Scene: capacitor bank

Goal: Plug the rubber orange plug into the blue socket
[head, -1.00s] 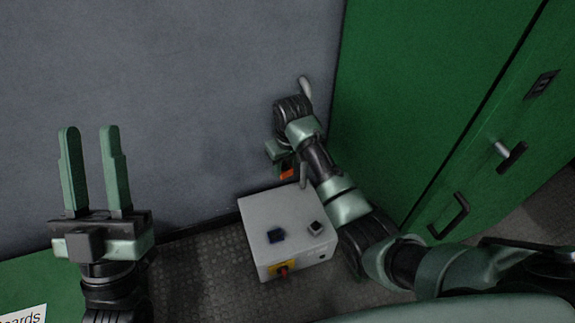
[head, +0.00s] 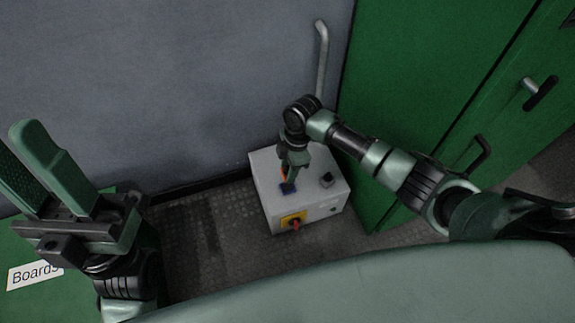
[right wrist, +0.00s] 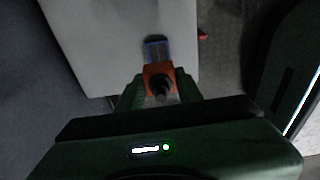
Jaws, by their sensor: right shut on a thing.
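The blue socket (head: 289,189) is on top of the pale grey box, towards its front. It also shows in the right wrist view (right wrist: 156,48), just beyond the plug. My right gripper (head: 288,181) points down over the box, close to the socket. It is shut on the orange plug (right wrist: 159,72), which has a dark round part on top. Only a sliver of the plug (head: 284,174) shows in the head view. The overlap hides whether plug and socket touch. My left gripper (head: 20,145) is open and empty at the left.
The grey box (head: 265,171) stands on the dark floor by the grey wall. It carries a black switch (head: 327,180) on top and a red knob on a yellow plate (head: 293,221) in front. Green cabinets (head: 425,100) with handles rise at the right.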

